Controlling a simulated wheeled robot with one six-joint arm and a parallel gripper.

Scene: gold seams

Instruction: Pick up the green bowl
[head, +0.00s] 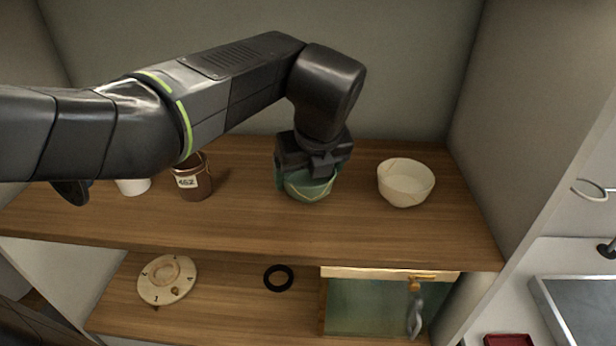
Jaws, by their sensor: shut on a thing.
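The green bowl (309,189), pale green with gold seam lines, is on the upper wooden shelf (250,229) near its middle. My gripper (311,174) is directly over it, pointing down, and is shut on it. The gripper hides the far side and much of the rim of the bowl. I cannot tell whether the bowl's base touches the shelf.
A cream bowl (405,183) stands to the right. A brown labelled pot (193,181) and a white cup (133,187) stand to the left. The lower shelf holds a round plate (167,279), a black ring (278,278) and a greenish panel (367,306).

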